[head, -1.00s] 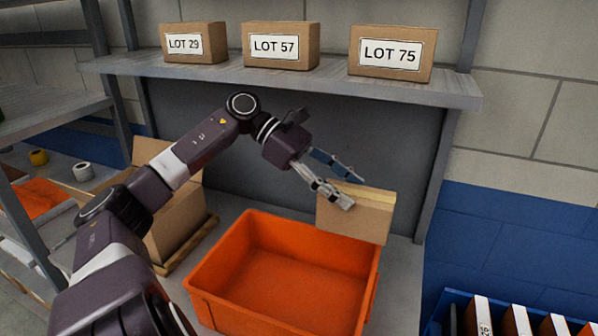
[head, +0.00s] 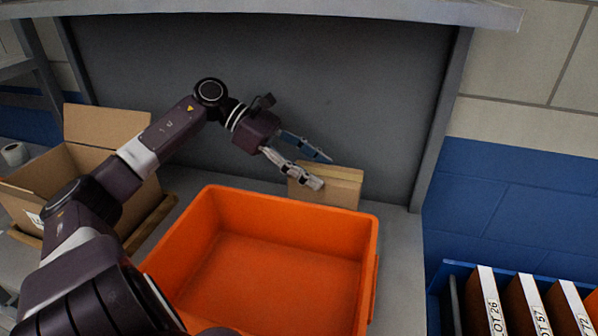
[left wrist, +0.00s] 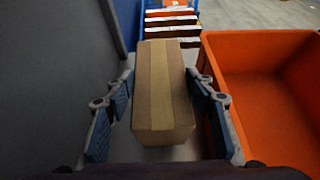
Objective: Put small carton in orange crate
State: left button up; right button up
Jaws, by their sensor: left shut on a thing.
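The small carton (head: 335,188) is a plain brown box with a paler tape strip. In the head view it shows just past the far rim of the orange crate, which hides its lower part. My left gripper (head: 318,171) is shut on it. In the left wrist view the carton (left wrist: 162,95) sits between the two fingers, and the crate (left wrist: 270,100) is to its right. The orange crate (head: 368,262) is empty and open at the top. Whether the carton touches the surface below is hidden. My right gripper is not in view.
A grey back panel (head: 330,85) rises behind the carton, with a shelf (head: 400,12) above. An open cardboard box (head: 105,130) stands left of the crate. A blue bin (head: 450,268) with several upright labelled items stands at the right.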

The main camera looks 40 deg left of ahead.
aim_at(314, 192)
pick_arm(q)
notch_tip(314, 192, down, 2)
jog(key=shift+s+d+f, duration=0.1)
jog(key=shift+d, duration=0.05)
jog(key=shift+f+p, duration=0.45)
jog(key=shift+f, duration=1.75)
jog(key=o, duration=1.7)
jog(key=shift+c, duration=0.2)
